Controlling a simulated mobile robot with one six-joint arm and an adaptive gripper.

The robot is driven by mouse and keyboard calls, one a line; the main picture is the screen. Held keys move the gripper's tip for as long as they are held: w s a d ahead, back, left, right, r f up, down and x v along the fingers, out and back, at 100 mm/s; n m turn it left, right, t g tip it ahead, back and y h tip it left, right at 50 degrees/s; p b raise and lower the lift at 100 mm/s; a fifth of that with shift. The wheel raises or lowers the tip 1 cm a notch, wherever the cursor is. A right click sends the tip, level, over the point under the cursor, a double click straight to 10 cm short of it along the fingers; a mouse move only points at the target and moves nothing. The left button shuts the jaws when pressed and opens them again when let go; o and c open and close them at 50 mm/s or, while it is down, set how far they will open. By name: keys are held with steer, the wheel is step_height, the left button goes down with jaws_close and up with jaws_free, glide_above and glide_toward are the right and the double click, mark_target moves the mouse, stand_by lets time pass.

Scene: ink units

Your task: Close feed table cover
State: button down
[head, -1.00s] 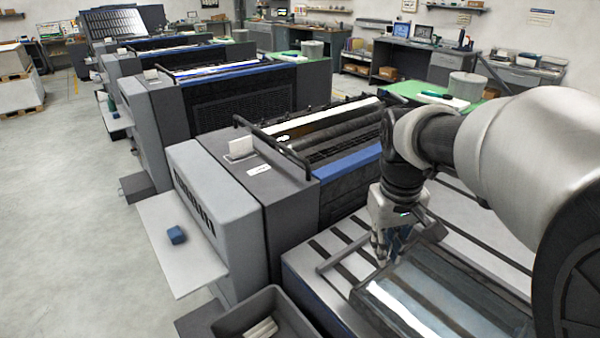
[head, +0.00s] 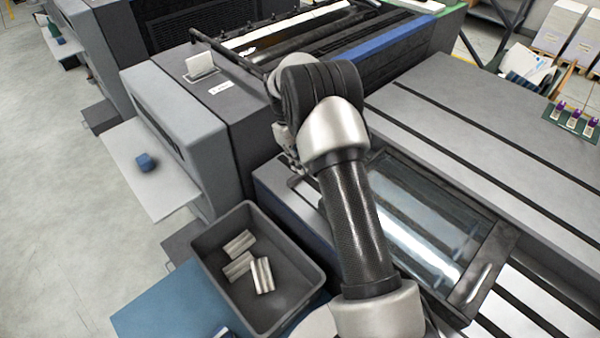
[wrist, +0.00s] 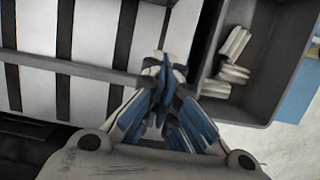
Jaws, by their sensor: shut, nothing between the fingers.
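The feed table cover (head: 425,235) is a clear panel in a dark frame, right of my arm in the head view. It lies low over the feed table; I cannot tell whether it sits fully flat. My arm hides its left part. My gripper (wrist: 164,66) is shut and empty in the wrist view; in the head view my arm mostly hides it. A grey bar (wrist: 75,68) crosses the white and dark strips of the table and runs up to the left of my fingers. I cannot tell whether they touch it.
A dark bin (head: 285,290) holding several light metal-looking pieces (head: 262,275) stands beside the table, close to my fingers in the wrist view. The grey press unit (head: 165,100) stands behind, with a blue block (head: 147,162) on its side shelf. Floor at left is clear.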

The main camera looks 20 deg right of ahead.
steer(key=b+x, duration=0.2)
steer(key=x, duration=0.7)
steer(key=shift+s+f, duration=0.1)
steer(key=shift+s+d+r+b, duration=0.15)
steer(key=shift+s+d+b, duration=0.1)
steer(key=shift+s, duration=0.3)
steer(key=shift+s+d+r+b, duration=0.15)
steer(key=shift+s+b, duration=0.05)
steer(key=shift+s, duration=0.35)
steer(key=shift+s+d, duration=0.2)
steer(key=shift+s, duration=0.45)
steer(key=shift+s, duration=0.1)
